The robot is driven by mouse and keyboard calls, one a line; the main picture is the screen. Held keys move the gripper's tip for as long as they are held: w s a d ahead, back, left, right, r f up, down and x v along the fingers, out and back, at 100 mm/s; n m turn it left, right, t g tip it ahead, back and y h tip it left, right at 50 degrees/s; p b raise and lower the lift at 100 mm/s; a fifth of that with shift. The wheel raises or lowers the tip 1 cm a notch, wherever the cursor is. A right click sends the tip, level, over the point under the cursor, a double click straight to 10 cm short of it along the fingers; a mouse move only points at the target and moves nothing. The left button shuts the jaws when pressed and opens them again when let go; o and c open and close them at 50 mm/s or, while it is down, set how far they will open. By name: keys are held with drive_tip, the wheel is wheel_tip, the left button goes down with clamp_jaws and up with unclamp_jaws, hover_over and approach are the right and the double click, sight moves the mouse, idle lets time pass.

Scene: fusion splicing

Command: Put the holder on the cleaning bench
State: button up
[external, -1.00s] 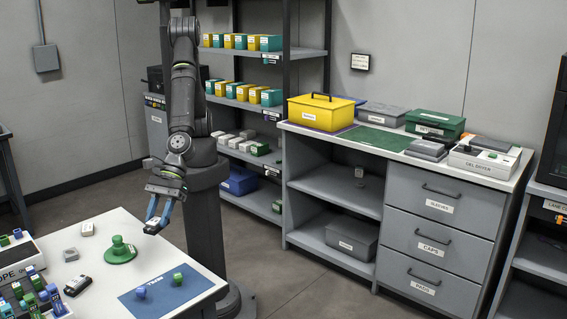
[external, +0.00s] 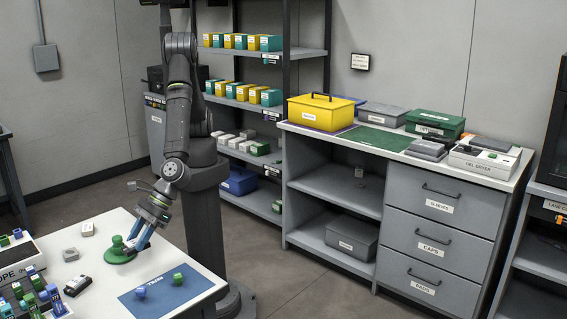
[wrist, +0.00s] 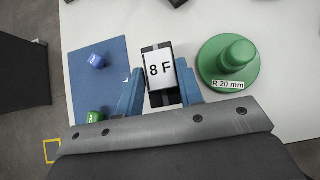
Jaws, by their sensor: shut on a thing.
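The holder lies between the two blue fingers in the wrist view. In the external view my gripper (external: 144,238) points down and to the left over the right part of the white table, close to the green round piece. The holder is mostly hidden there, and I cannot tell whether it touches the table. Which surface is the cleaning bench is not legible.
A green round piece marked "R 20 mm" (wrist: 228,67) is just right of the holder. A blue mat (external: 165,291) carries a blue and a green block. A grey counter with drawers (external: 440,205) stands at the right; a shelf rack (external: 245,105) is behind my arm.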

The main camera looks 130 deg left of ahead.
drive_tip(key=w, duration=0.1)
drive_tip(key=w+f, duration=0.2)
drive_tip(key=shift+w+a, duration=0.3)
drive_tip(key=shift+a, duration=0.05)
drive_tip(key=shift+f, duration=2.1)
drive_tip(key=shift+f, duration=0.15)
drive_tip(key=o, duration=1)
drive_tip(key=shift+o, duration=0.2)
